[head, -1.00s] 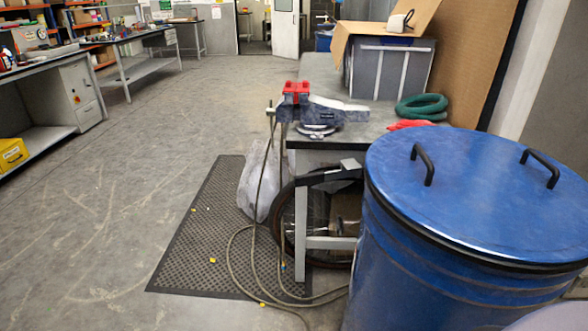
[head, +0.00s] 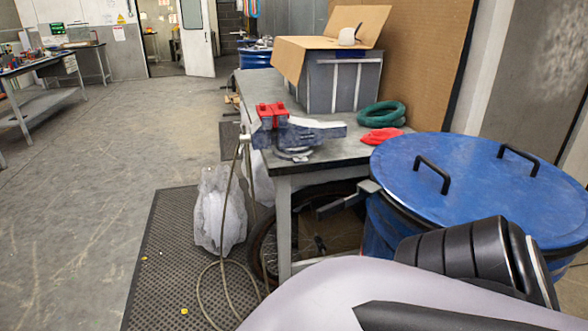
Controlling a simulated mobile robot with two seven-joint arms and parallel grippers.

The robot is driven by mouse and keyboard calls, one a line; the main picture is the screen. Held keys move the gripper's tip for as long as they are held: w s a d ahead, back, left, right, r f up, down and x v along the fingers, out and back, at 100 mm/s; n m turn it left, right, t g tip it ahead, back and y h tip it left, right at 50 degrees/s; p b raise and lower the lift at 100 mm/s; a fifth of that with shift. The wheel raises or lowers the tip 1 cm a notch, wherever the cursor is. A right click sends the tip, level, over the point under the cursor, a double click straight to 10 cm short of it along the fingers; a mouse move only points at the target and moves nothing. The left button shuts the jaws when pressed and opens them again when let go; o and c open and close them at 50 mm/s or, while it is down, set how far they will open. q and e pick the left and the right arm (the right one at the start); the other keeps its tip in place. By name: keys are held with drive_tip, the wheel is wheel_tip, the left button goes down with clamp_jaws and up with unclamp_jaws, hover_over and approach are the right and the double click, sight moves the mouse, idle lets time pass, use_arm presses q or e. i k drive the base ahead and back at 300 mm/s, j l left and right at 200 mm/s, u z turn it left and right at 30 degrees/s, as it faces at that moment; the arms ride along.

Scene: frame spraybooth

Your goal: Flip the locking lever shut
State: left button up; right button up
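A blue drum (head: 381,232) with a blue lid (head: 470,180) stands at the right in the head view. The lid has two black handles. A dark band runs around the drum's rim. At its left side a locking lever (head: 340,204) with a light grey block sticks out to the left, away from the drum wall, in front of the workbench's lower part. A pale and black part of my own arm crosses the bottom right and hides much of the drum's front. Neither of my grippers is in view.
A workbench (head: 337,151) beside the drum bears a red-jawed vise (head: 300,134), a grey bin (head: 340,80) with an open carton, a green coil (head: 382,115) and a red cloth (head: 380,135). A plastic bag (head: 218,215) and hose lie on a black mat (head: 165,255). The left floor is clear.

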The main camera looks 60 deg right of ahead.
sight(366, 189)
drive_tip(key=i+j+z, duration=0.1)
drive_tip(key=i+z, duration=0.15)
drive_tip(key=i, duration=0.25)
drive_tip(key=i+j+z, duration=0.25)
drive_tip(key=i, duration=0.3)
drive_tip(key=i+z, duration=0.15)
drive_tip(key=z, duration=0.25)
drive_tip(key=i+z, duration=0.2)
drive_tip(key=z, duration=0.15)
drive_tip(key=i+z, duration=0.15)
drive_tip(key=z, duration=0.25)
drive_tip(key=i+z, duration=0.1)
drive_tip(key=z, duration=0.3)
drive_tip(key=i+z, duration=0.1)
drive_tip(key=z, duration=0.3)
drive_tip(key=i+j+z, duration=0.1)
drive_tip(key=z, duration=0.3)
drive_tip(key=i+z, duration=0.15)
drive_tip(key=z, duration=0.25)
drive_tip(key=i+j+z, duration=0.1)
drive_tip(key=z, duration=0.25)
drive_tip(key=i+j+z, duration=0.1)
drive_tip(key=z, duration=0.3)
drive_tip(key=i+j+z, duration=0.3)
drive_tip(key=j+z, duration=0.3)
drive_tip(key=i+l, duration=0.05)
drive_tip(key=l, duration=0.05)
